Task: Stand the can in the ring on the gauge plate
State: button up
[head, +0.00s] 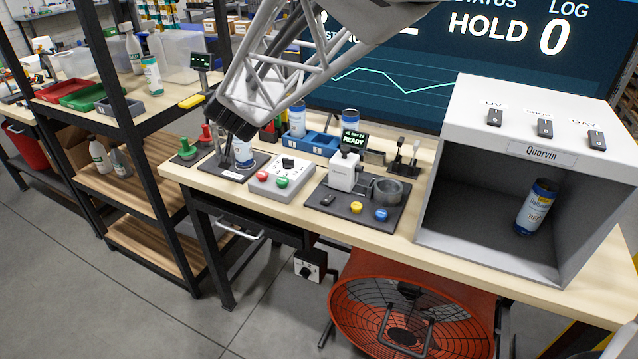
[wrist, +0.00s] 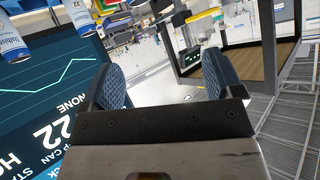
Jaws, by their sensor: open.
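Another similar can (head: 535,207) stands tilted-looking inside the grey booth (head: 466,237) at right.
Two cans (head: 297,119) (head: 350,121) stand at the blue bin (head: 318,143) behind. A button box (head: 283,178) and a printing fixture (head: 345,172) with a grey cup (head: 387,191) are right of the plate. Red and green knobs (head: 206,135) stand left. A big screen (head: 400,60) rises behind.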

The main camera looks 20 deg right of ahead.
jog(key=s+d+f+g, duration=0.1)
jog(key=s+d+g, duration=0.2)
jog(key=s, duration=0.9)
jog(key=s+d+f+n+g, duration=0.1)
jog(key=s+d, duration=0.4)
jog(key=s, duration=0.8)
jog(key=s+d+f+g+h, duration=0.1)
jog(key=s+d+f+g, duration=0.2)
jog(key=s, duration=1)
jog(key=d+g, duration=0.2)
jog(key=shift+g, duration=0.3)
